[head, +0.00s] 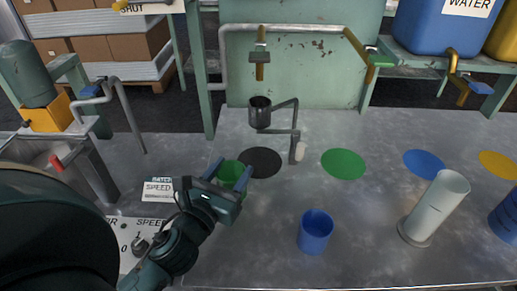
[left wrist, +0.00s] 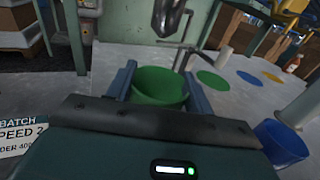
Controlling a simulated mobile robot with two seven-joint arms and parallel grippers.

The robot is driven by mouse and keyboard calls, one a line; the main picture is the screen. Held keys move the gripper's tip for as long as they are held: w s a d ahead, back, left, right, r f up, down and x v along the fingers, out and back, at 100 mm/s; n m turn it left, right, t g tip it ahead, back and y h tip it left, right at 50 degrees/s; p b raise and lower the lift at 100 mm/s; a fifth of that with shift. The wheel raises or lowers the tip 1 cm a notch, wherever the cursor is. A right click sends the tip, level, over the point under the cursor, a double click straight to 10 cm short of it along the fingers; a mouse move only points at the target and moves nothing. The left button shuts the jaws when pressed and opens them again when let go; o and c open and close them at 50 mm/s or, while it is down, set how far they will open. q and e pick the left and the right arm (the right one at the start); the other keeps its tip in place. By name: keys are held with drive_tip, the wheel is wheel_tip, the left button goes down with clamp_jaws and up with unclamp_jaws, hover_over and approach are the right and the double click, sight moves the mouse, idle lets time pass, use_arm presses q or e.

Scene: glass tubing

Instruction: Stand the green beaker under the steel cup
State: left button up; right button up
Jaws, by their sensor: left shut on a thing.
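The green beaker (head: 231,174) is held between the fingers of my left gripper (head: 232,172), which is shut on it. It stands upright, just left of the black disc (head: 263,163) on the table; I cannot tell whether its base touches the table. In the left wrist view the green beaker (left wrist: 160,87) shows its open rim between the two fingers. The steel cup (head: 260,114) hangs on a jointed bracket above the back of the black disc, to the right of and behind the beaker. The cup also shows in the left wrist view (left wrist: 167,18). My right gripper is not in view.
A small white cylinder (head: 300,152) stands by the bracket post. Green (head: 343,164), blue (head: 424,164) and yellow (head: 498,165) discs lie to the right. A blue beaker (head: 315,232) and a tall pale cylinder (head: 436,208) stand in front. A brass tap (head: 260,60) is above the cup.

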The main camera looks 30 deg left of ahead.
use_arm(q)
drive_tip(key=w, duration=0.9)
drive_tip(key=w+p, duration=0.1)
drive_tip(key=w, duration=0.4)
drive_tip(key=shift+w+a, duration=0.3)
drive_tip(key=shift+a, duration=0.05)
wheel_tip(320, 180, down, 3)
drive_tip(key=shift+f+b, duration=0.1)
drive_tip(key=shift+b, duration=0.4)
drive_tip(key=shift+f, duration=0.15)
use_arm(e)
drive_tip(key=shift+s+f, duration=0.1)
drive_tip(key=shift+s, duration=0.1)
use_arm(q)
drive_tip(key=shift+f, duration=0.15)
drive_tip(key=o, duration=1)
